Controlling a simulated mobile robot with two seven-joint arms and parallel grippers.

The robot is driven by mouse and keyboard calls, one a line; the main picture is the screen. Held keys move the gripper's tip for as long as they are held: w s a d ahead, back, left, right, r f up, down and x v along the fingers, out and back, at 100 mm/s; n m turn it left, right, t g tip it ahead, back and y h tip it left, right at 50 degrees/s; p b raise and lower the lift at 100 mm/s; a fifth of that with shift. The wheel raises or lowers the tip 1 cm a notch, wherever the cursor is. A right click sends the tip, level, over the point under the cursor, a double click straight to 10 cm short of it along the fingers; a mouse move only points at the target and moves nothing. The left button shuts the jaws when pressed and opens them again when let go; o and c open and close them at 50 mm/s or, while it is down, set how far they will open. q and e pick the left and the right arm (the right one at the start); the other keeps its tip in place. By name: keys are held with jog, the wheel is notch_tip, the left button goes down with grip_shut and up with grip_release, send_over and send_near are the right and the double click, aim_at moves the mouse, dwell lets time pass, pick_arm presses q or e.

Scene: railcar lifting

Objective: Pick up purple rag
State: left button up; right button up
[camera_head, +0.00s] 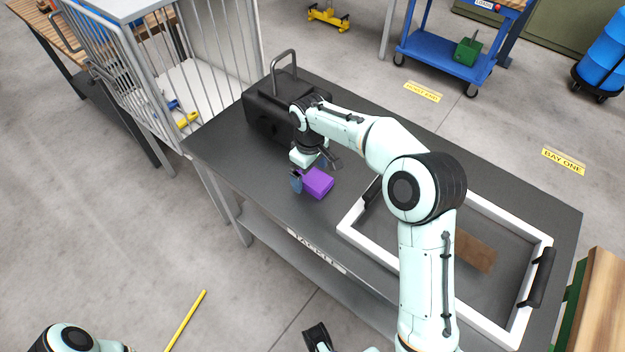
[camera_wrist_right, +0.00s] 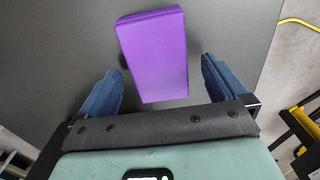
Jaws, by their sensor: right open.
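The purple rag (camera_head: 318,184) is a folded, block-shaped piece lying on the dark table (camera_head: 225,140), just in front of a black case. My right gripper (camera_head: 315,172) is open above the rag and points down. In the right wrist view the rag (camera_wrist_right: 155,55) lies in line with the gap between the two blue fingers (camera_wrist_right: 158,82), with room on both sides. I cannot tell how high the fingers are above the table. A dark part at the bottom edge of the head view seems to be my left gripper (camera_head: 318,338), mostly cut off.
The black case (camera_head: 262,110) with a grey handle stands close behind my right gripper. A white-framed tray (camera_head: 362,242) with black handles and a brown piece (camera_head: 475,251) fills the table's right part. A barred cage cart (camera_head: 230,45) stands behind left.

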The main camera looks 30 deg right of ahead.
aim_at(310, 175)
jog(key=shift+f, duration=0.55)
jog(key=c, duration=1.1)
jog(key=shift+r, duration=0.15)
jog(key=shift+c, duration=0.2)
notch_tip(310, 175, up, 20)
jog(key=p, duration=0.4)
